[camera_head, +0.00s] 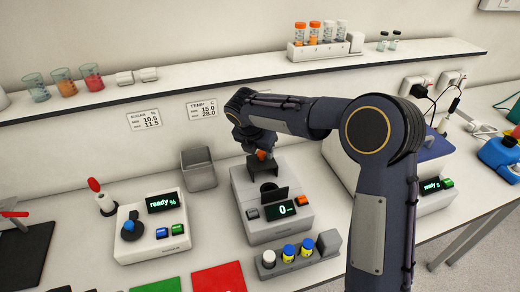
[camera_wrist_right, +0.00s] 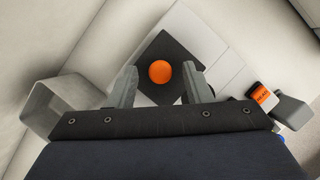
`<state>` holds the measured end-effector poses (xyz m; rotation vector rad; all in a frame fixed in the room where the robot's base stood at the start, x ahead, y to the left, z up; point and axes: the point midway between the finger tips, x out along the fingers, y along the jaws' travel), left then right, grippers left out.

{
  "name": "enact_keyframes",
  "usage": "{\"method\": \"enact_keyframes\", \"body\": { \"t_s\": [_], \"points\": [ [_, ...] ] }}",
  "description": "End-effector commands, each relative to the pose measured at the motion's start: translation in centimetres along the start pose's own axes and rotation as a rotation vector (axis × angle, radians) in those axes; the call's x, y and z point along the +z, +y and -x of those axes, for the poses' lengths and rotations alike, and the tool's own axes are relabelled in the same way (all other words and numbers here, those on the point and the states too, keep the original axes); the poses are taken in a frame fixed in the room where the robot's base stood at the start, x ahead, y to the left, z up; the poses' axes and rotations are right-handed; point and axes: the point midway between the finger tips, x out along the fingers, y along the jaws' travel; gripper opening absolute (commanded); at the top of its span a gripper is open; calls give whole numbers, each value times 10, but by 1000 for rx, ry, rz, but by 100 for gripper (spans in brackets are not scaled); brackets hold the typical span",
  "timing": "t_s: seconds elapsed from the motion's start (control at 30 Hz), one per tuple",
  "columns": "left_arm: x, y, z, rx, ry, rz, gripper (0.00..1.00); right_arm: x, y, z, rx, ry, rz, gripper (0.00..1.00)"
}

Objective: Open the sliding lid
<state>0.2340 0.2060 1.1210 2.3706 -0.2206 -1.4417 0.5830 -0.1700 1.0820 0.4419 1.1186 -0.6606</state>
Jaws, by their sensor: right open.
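The grey device (camera_head: 270,226) with a small display reading 0 stands in the middle of the bench. Its dark square lid (camera_wrist_right: 176,44) has a round orange knob (camera_wrist_right: 160,71) on top. In the head view the knob (camera_head: 261,155) shows small under my right wrist, above the dark lid piece (camera_head: 256,169). My right gripper (camera_wrist_right: 160,74) is open, with one finger on each side of the knob in the wrist view. I cannot tell whether the fingers touch it. In the head view my right arm hides part of the device's surroundings. My left gripper is not in view.
A grey open bin (camera_head: 199,176) stands left of the device. A white "ready %" instrument (camera_head: 152,232) is further left. A rack (camera_head: 290,263) of small bottles sits in front. A shelf (camera_head: 215,79) with beakers and vials runs along the wall behind.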

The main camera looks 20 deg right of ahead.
Motion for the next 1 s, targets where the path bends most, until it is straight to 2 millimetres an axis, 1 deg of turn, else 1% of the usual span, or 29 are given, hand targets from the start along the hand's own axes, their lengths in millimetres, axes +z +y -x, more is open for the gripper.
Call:
{"method": "enact_keyframes", "body": {
  "t_s": [0.13,0.23,0.5,0.63,0.77,1.0],
  "points": [
    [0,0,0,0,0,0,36,0,0,2,0,0,0,45],
    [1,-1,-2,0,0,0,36,0,0,10,2,-1,-1,45],
    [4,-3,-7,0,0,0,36,-1,1,56,3,-1,0,45],
    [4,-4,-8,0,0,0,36,0,1,71,2,-1,0,45],
    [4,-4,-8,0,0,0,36,0,0,78,0,0,1,45],
    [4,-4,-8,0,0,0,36,0,0,78,0,0,1,45]
  ]
}}
